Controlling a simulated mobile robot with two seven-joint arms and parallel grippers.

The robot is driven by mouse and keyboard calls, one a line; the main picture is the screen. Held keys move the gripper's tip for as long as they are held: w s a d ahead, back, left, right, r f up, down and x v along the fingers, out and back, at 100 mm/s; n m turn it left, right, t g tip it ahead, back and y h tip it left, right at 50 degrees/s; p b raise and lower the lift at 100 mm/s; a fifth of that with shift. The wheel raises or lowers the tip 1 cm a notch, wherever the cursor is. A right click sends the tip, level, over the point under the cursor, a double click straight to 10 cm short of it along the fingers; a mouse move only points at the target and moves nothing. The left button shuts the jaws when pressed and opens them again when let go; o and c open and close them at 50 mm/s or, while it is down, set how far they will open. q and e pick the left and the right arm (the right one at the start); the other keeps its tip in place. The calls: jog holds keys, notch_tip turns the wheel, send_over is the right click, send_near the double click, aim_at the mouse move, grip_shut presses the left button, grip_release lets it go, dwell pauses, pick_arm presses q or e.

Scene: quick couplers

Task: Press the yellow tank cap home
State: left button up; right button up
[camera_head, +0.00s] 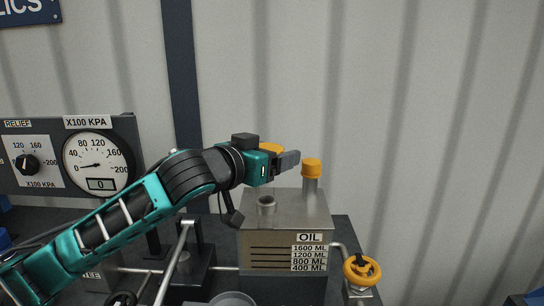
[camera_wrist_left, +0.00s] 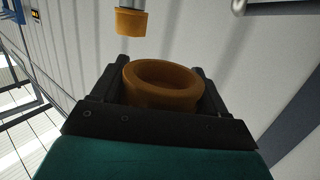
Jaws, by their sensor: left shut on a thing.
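A yellow cap (camera_head: 270,148) is between the fingers of my left gripper (camera_head: 288,160), above the oil tank (camera_head: 318,208). In the left wrist view the held cap (camera_wrist_left: 162,88) shows as an orange-yellow ring with its hollow side visible, between the black fingers (camera_wrist_left: 162,92). My right gripper is out of view.
A yellow valve wheel (camera_head: 362,270) stands right of the tank. A gauge panel (camera_head: 55,158) with a dial is at the left. Metal pipes (camera_head: 176,262) run left of the tank.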

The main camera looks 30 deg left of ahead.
aim_at(272, 199)
pick_arm(q)
jog(key=shift+f+b, duration=2.1)
jog(key=shift+f, duration=0.8)
jog(key=shift+f, duration=1.85)
jog(key=o, duration=0.9)
